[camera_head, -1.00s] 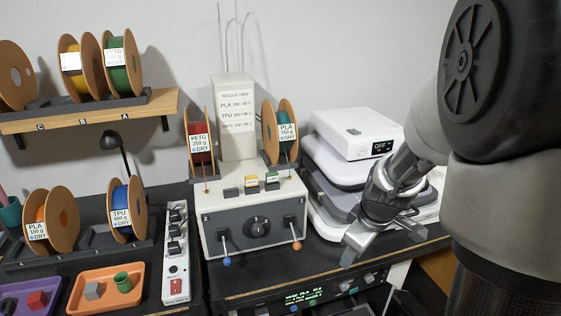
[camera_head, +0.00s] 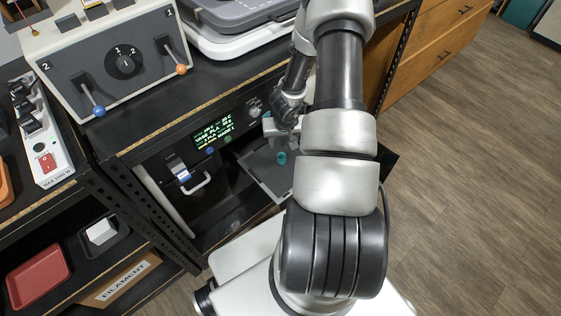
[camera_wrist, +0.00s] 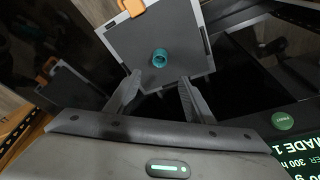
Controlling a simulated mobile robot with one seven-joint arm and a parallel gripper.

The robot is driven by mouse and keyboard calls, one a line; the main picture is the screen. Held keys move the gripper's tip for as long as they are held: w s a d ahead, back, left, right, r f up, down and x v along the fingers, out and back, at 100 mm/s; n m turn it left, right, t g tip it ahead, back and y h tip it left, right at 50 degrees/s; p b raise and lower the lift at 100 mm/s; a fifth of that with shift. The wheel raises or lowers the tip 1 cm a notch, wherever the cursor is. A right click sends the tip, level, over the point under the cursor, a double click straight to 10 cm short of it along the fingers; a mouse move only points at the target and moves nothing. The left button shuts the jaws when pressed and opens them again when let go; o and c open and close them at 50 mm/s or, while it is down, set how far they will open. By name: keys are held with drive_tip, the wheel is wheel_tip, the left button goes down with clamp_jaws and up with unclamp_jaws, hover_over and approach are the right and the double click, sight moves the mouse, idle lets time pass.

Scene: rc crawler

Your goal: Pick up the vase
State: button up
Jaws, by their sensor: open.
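A small teal ring-shaped piece, which looks like the vase (camera_head: 281,157), sits on the grey plate (camera_head: 262,172) in the black machine's lower opening. In the wrist view the teal vase (camera_wrist: 160,58) is seen from above, standing on the plate (camera_wrist: 190,32) with its round opening visible. My gripper (camera_wrist: 160,82) is open and empty. Its two fingers point toward the vase, which shows between and a little beyond the fingertips. In the head view my gripper (camera_head: 281,128) is partly hidden by my arm and appears above the vase.
The machine's green display (camera_head: 213,132) and black housing lie close beside my gripper. An orange clip (camera_wrist: 131,8) shows at the plate's edge. A grey control box (camera_head: 110,55) stands on the shelf above. Open wooden floor (camera_head: 470,190) lies to the right.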

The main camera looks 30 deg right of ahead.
sight(282, 156)
drive_tip(key=b+x, duration=0.4)
drive_tip(key=x, duration=1.1)
drive_tip(key=shift+f, duration=0.1)
drive_tip(key=c, duration=1.1)
